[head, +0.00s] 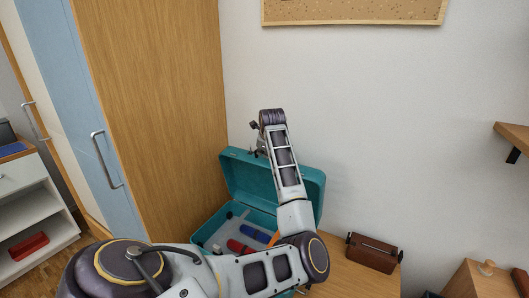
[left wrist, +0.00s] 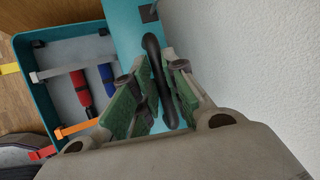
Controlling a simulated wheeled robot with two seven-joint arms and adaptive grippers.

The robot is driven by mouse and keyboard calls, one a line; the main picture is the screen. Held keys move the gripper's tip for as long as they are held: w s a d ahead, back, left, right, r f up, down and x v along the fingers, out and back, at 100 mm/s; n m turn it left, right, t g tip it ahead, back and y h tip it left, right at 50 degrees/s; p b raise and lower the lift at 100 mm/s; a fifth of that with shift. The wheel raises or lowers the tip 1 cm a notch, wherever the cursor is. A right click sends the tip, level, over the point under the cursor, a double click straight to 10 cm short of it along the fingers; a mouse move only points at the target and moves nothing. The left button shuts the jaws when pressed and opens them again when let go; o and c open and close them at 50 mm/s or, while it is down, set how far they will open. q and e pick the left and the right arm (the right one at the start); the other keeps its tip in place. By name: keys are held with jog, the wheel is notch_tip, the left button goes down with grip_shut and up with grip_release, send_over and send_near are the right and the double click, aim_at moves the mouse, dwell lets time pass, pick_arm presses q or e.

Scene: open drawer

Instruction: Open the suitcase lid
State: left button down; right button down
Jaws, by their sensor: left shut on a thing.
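The teal suitcase (head: 213,230) stands on a wooden surface with its lid (head: 244,174) raised, roughly upright in front of the wall. The lid also shows in the left wrist view (left wrist: 122,28), beside the open base (left wrist: 22,90). My left gripper (left wrist: 163,72) is shut on the black handle (left wrist: 153,45) at the lid's outer edge. In the head view, my left arm reaches over the suitcase and its wrist hides part of the lid and the handle. My right gripper is in neither view.
Inside the base lie a red cylinder (head: 236,246), a blue cylinder (head: 255,234) and smaller items. A tall wooden cabinet (head: 150,110) stands close on the left and the white wall (head: 370,120) behind. A brown box (head: 373,252) sits to the right.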

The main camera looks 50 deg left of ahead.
pick_arm(q)
jog(key=shift+w+f, duration=0.2)
jog(key=shift+f, duration=0.05)
jog(key=c, duration=1.5)
grip_release()
jog(key=shift+o, duration=0.2)
jog(key=shift+r, duration=0.3)
jog(key=v, duration=1.1)
jog(key=shift+s+d+r, duration=0.15)
jog(key=shift+d, duration=0.15)
